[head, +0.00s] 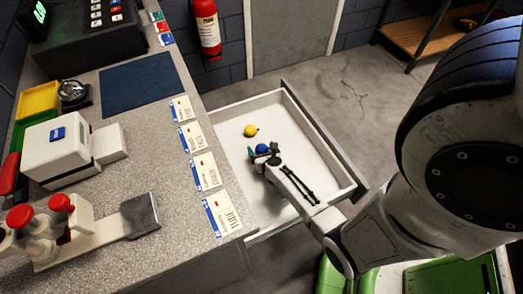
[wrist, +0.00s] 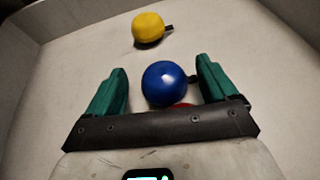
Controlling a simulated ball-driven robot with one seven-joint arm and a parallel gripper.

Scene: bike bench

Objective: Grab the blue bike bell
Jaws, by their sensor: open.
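The blue bike bell (wrist: 164,83) is a glossy round dome with a small dark lever at its right. It lies in the open white drawer (head: 335,158), and it also shows in the head view (head: 262,149). My gripper (wrist: 162,85) has green fingers, one on each side of the blue bell, with visible gaps between them and it. The gripper is open and reaches down into the drawer. I cannot tell how far the fingertips are above the drawer floor.
A yellow bell (wrist: 148,28) lies beyond the blue one, also in the head view (head: 250,130). Something red (wrist: 182,105) shows just below the blue bell, mostly hidden. Drawer walls surround the gripper. The speckled counter (head: 150,190) stands at left.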

